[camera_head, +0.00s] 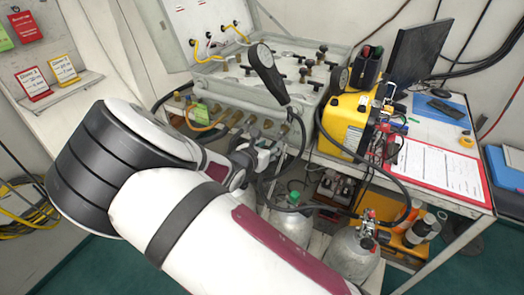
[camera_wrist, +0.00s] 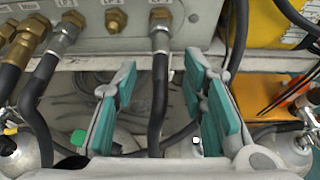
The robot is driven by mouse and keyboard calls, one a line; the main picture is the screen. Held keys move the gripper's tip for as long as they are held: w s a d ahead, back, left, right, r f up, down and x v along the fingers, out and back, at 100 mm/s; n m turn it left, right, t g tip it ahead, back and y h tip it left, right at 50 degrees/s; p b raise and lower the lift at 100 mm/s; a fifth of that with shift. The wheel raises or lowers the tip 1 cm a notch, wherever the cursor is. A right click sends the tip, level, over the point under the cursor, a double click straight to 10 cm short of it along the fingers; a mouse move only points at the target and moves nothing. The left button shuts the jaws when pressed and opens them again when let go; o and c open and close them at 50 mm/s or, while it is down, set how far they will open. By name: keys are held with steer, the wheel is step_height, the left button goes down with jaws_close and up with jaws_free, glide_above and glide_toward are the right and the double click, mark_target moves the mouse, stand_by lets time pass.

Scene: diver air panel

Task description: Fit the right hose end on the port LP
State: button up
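The grey air panel (camera_head: 240,98) has a row of brass ports along its front edge. In the wrist view, a black hose (camera_wrist: 158,105) hangs from the panel front (camera_wrist: 200,22). Its silver hose end (camera_wrist: 160,40) meets a port at the top and looks seated on it. My gripper (camera_wrist: 159,72) is open, with teal pads either side of this hose and a gap to it on both sides. In the head view my gripper (camera_head: 252,158) is below the panel front, partly hidden by my arm. The port labels are too small to read, so I cannot tell which is LP.
A bare brass port (camera_wrist: 115,20) lies left of the hose, then several hoses on fittings (camera_wrist: 65,35). A yellow case (camera_head: 345,122) stands right of the panel. Gas cylinders (camera_head: 352,252) stand below. A red clipboard (camera_head: 440,168) lies on the bench.

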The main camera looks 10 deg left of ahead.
steer(key=shift+x, duration=1.3)
jaws_close()
steer(key=shift+s+a+p, duration=0.25)
steer(key=shift+s+p, duration=0.1)
steer(key=shift+s, duration=0.4)
steer(key=shift+s+a+p, duration=0.25)
steer(key=shift+s+p, duration=0.1)
steer(key=shift+s, duration=0.35)
steer(key=s, duration=0.1)
steer(key=s+a+p, duration=0.1)
steer(key=s, duration=0.1)
steer(key=s+p, duration=0.1)
steer(key=shift+s+a, duration=0.3)
steer(key=shift+a, duration=0.05)
steer(key=shift+d+r, duration=0.1)
